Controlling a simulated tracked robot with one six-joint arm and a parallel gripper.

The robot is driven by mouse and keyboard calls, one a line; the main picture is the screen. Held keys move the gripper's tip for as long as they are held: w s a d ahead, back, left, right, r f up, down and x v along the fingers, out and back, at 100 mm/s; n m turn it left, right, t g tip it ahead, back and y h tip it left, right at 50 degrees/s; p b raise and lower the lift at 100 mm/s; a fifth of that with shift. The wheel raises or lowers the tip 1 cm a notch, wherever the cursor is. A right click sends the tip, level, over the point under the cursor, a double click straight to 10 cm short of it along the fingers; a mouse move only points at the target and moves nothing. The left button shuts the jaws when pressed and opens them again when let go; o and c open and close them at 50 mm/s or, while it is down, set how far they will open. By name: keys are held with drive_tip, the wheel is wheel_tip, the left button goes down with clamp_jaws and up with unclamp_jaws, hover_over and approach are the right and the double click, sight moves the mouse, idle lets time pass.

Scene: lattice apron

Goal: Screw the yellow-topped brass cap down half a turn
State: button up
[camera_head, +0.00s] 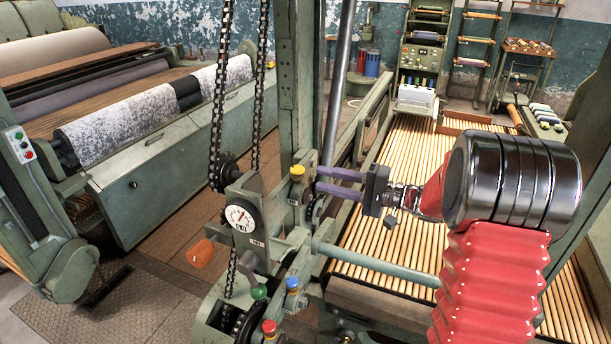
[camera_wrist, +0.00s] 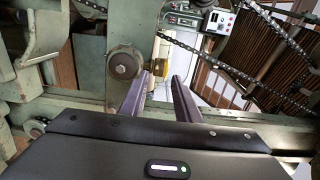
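The yellow-topped brass cap (camera_head: 297,171) sits upright on the green machine bracket, left of my gripper in the head view. My gripper (camera_head: 317,179) has two purple fingers pointing left at it; they are apart, with nothing seen between them. The tips look close to the cap, but I cannot tell whether they touch it. In the wrist view the fingers of my gripper (camera_wrist: 162,75) are spread, and a yellow-brown part (camera_wrist: 160,56) shows just beyond the tips; it may be the cap.
A white dial gauge (camera_head: 241,216) and an orange handle (camera_head: 201,254) are left of the cap. Green (camera_head: 259,292), blue (camera_head: 292,283) and red (camera_head: 269,327) caps stand below. A hanging chain (camera_head: 222,90) runs close by. A round brass-centred boss (camera_wrist: 124,63) is beside the left finger.

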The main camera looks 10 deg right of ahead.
sight(297, 172)
drive_tip(key=x, duration=0.6)
drive_tip(key=shift+c, duration=0.5)
drive_tip(key=c, duration=0.6)
drive_tip(key=shift+a, duration=0.1)
clamp_jaws()
